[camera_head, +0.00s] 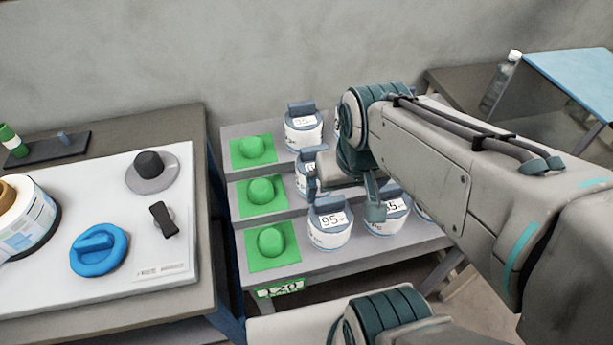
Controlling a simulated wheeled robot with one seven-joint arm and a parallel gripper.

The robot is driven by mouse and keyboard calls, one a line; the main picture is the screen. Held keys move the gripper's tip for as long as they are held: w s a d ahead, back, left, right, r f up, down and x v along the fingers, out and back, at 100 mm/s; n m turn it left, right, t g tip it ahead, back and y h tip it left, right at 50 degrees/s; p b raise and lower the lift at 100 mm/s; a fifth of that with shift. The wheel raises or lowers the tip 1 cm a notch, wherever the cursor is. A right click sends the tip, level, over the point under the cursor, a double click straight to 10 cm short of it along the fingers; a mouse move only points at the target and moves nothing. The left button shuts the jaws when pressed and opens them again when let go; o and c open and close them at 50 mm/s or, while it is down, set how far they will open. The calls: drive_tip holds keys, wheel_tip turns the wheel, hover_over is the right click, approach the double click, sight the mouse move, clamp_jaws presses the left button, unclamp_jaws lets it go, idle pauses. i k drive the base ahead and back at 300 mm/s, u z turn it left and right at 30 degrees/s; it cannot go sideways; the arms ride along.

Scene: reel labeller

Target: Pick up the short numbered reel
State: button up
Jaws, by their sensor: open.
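Several short white reels with blue-grey tops and numbered tags stand on a grey stepped rack (237,219). One reel (303,132) is on the back step. Another reel (301,184) on the middle step is partly hidden by my gripper. On the front step a reel (330,238) has a tag reading 95, and a second reel (387,224) stands to its right. A further reel at the right is mostly hidden by my arm. My gripper (346,194) is over the middle and front steps, with its jaws apart. I see nothing held between them.
Green knobs on green squares line the rack's left side, the front one (271,241) beside a 120 label. A white machine (100,180) with a blue knob (99,250) stands on the table at left. A blue-topped table (575,75) is at the far right, behind my arm.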

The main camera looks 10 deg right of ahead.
sight(331, 218)
drive_tip(key=k, duration=1.3)
drive_tip(key=u, duration=0.7)
drive_tip(key=i, duration=1.15)
drive_tip(key=z, duration=0.7)
